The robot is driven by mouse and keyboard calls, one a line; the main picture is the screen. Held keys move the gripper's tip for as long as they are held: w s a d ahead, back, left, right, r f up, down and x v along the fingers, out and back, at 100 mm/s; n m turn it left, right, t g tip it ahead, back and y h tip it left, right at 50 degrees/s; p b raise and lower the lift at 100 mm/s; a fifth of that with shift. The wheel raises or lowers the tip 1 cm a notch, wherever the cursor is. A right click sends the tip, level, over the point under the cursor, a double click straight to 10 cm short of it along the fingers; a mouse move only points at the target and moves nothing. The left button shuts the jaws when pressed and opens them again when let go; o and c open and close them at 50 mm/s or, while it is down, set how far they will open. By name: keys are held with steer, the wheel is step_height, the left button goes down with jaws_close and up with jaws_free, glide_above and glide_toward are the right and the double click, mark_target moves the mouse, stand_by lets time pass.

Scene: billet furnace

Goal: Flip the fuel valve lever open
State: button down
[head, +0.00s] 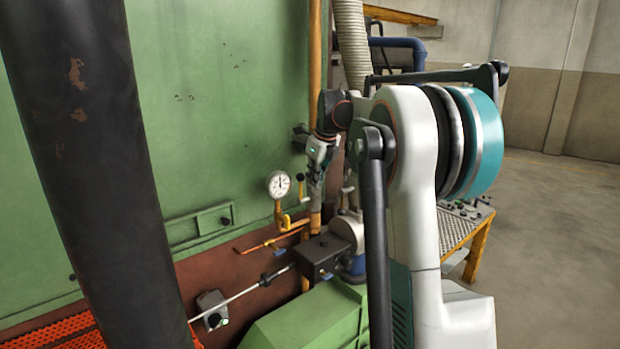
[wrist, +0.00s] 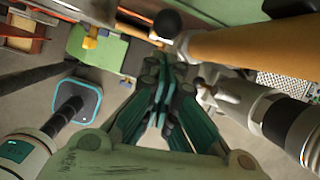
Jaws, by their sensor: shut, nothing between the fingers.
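A small lever with a black knob (head: 300,177) stands upright above the yellow valve piping (head: 290,222), just right of the round white gauge; I take it to be the fuel valve lever. My gripper (head: 314,188) hangs fingers-down close to the right of this lever, in front of the orange-yellow upright pipe. I cannot tell whether it touches the lever. In the wrist view my gripper's teal fingers (wrist: 162,98) are together and empty. A black ball knob (wrist: 168,22) shows beyond them near the top; I cannot tell if it is the same lever.
The white gauge (head: 279,184) sits left of the lever, against the green furnace wall (head: 210,100). The orange-yellow pipe (wrist: 240,40) runs close by my gripper. A grey box (head: 325,254) and a green housing (head: 310,322) lie below. Open floor (head: 560,240) is at right.

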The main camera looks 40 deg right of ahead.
step_height(320, 180, up, 10)
steer(key=s+b, duration=0.1)
stand_by(0.6)
steer(key=shift+w, duration=0.1)
